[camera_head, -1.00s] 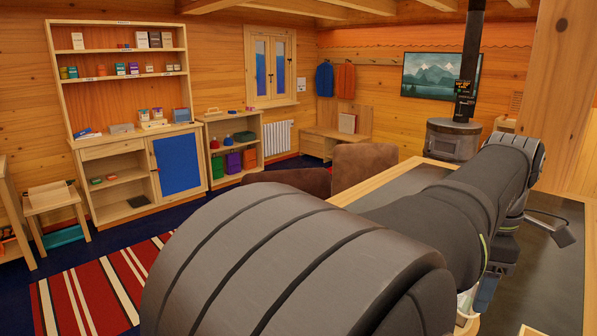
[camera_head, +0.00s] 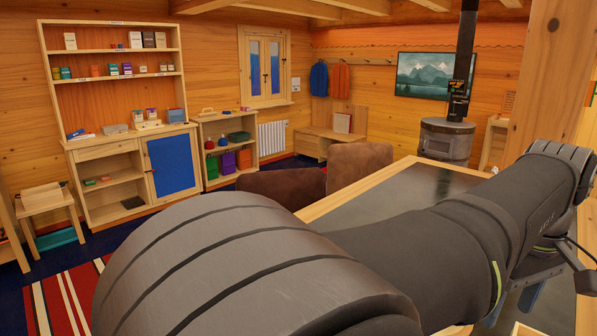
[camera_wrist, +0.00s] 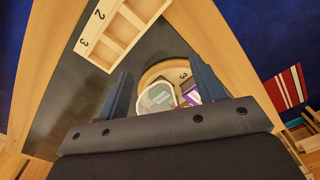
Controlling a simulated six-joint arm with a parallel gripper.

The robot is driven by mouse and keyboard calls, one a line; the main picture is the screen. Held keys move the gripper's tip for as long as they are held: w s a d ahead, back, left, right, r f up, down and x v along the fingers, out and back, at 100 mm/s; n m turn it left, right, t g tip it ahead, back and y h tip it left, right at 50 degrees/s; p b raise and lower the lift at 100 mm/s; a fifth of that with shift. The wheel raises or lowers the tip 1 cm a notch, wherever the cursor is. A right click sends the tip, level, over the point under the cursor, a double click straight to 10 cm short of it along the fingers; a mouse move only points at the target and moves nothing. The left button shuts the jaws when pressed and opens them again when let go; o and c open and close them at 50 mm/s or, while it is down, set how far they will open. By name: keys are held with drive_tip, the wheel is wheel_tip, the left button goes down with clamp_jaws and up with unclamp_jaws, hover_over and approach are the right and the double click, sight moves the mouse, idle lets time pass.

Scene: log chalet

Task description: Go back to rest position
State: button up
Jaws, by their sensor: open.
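My gripper (camera_wrist: 162,82) shows in the wrist view with its two dark blue fingers spread apart. Nothing is clamped between them. Beyond and between the fingers is a round wooden tray (camera_wrist: 176,66) marked 3. In it I see a clear or whitish rounded container with a green item (camera_wrist: 160,95) and a purple item (camera_wrist: 192,95); the palm hides their lower parts.
A compartmented wooden tray (camera_wrist: 118,32) marked 2 and 3 lies on the dark tabletop (camera_wrist: 62,90). In the head view, brown chairs (camera_head: 358,166) stand beside the wood-edged table (camera_head: 392,200). A striped rug (camera_head: 62,300) and shelves (camera_head: 112,75) are at left. A stove (camera_head: 446,138) stands behind.

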drive_tip(key=s+d+m, duration=0.1)
drive_tip(key=s+m, duration=0.6)
drive_tip(key=m, duration=0.6)
drive_tip(key=shift+s+d+r, duration=0.25)
